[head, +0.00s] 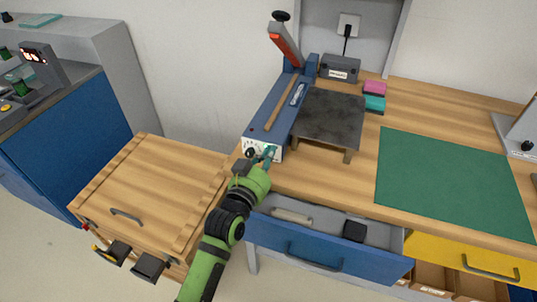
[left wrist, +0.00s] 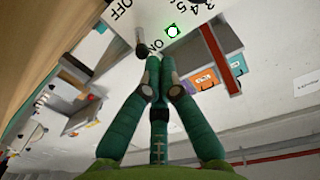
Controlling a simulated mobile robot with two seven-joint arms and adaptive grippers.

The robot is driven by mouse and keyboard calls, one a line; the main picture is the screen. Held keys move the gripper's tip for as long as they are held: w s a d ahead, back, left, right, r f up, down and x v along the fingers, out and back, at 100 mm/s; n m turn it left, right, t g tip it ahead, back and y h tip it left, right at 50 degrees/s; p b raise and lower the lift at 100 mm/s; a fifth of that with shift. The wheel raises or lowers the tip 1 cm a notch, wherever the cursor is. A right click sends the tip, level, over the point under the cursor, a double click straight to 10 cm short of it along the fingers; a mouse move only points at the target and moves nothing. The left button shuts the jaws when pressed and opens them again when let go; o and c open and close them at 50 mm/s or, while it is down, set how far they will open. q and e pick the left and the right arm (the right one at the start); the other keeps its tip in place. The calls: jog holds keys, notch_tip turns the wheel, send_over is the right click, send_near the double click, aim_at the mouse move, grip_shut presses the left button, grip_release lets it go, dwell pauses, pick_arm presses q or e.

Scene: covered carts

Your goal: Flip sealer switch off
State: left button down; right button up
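The blue sealer (head: 274,116) stands on the wooden bench, with its orange-ended arm (head: 285,45) raised. Its white front panel (head: 252,147) faces my left gripper (head: 266,156). In the left wrist view, the panel shows a small switch lever (left wrist: 140,45) between the OFF and ON labels, its dark tip toward the ON side. A green light (left wrist: 172,31) beside it is lit. My left gripper (left wrist: 154,62) has its fingers together with nothing seen between them. Its tips are close below the lever; I cannot tell if they touch. My right gripper is not in view.
A dark plate (head: 331,116) on a wooden stand is right of the sealer. A green mat (head: 450,182) lies farther right. A blue drawer (head: 320,250) stands open below the bench edge. A wooden-topped cart (head: 150,190) is at the left.

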pick_arm(q)
jog(key=shift+s+f+t+b, duration=0.15)
jog(key=shift+f+t+b, duration=0.25)
jog(key=shift+b, duration=0.65)
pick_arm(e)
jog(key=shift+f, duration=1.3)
